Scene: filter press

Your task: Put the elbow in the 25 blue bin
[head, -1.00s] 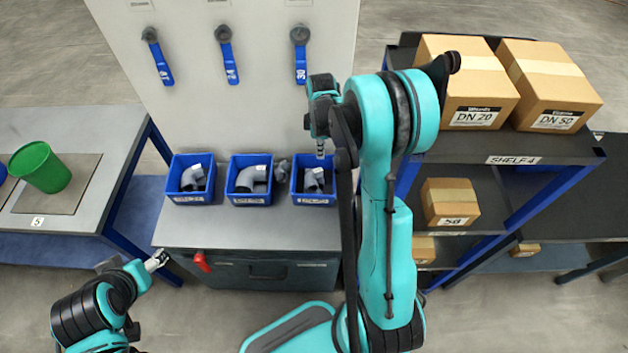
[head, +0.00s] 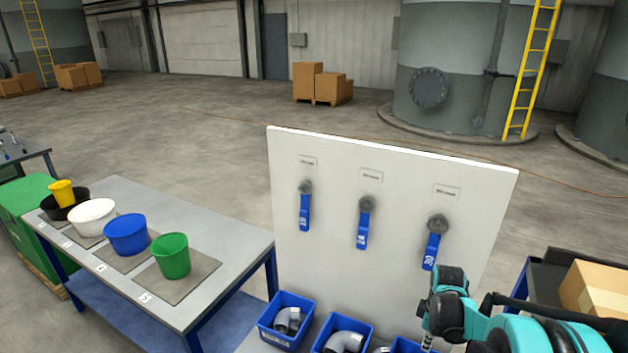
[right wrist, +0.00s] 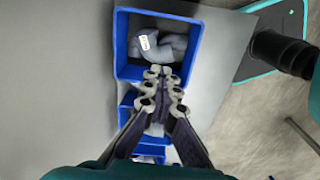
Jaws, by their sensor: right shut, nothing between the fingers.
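Three blue bins stand in a row at the bottom edge of the head view: left bin (head: 268,333), middle bin (head: 321,346) and right bin (head: 400,347). Grey elbows (head: 347,342) lie in them. Their size labels are not readable now, so I cannot tell which is 25. A grey piece (head: 380,350) shows between the middle and right bins. My right gripper (head: 427,346) is shut and empty by the right bin. In the right wrist view its closed fingertips (right wrist: 160,74) overlap the near wall of a blue bin (right wrist: 121,45) holding a grey elbow (right wrist: 165,45) with a white tag.
A white panel (head: 390,190) with three blue-handled valves rises behind the bins. Left, a table (head: 225,235) carries the green bucket (head: 172,257), blue bucket (head: 127,235) and white bucket (head: 92,218). A cardboard box (head: 595,290) sits on the right shelf.

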